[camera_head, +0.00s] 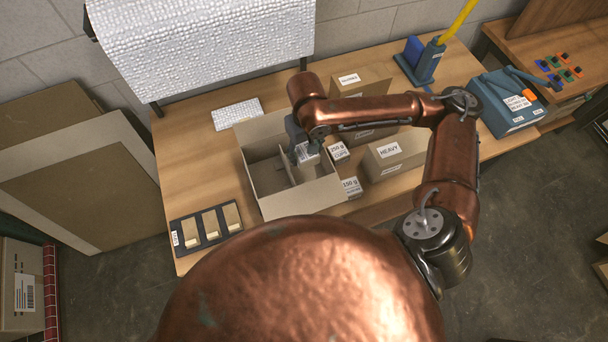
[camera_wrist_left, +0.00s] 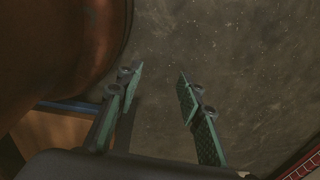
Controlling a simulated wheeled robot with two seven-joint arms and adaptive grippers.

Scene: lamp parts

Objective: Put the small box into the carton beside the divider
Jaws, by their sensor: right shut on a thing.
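The open carton (camera_head: 302,199) stands on the table in the head view. A thin cardboard divider (camera_head: 284,166) runs inside it. My right gripper (camera_head: 306,152) is over the right part of the carton, shut on the small box (camera_head: 308,158), which shows a pale label. The box is at the carton's opening, to the right of the divider. The gripper hides part of it, and I cannot tell whether it touches the carton floor. My left gripper (camera_wrist_left: 158,92) is open and empty above the grey floor in the left wrist view.
Labelled boxes, including a HEAVY box (camera_head: 395,153), stand close to the carton's right. A dark tray (camera_head: 207,228) with tan blocks lies left of it.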

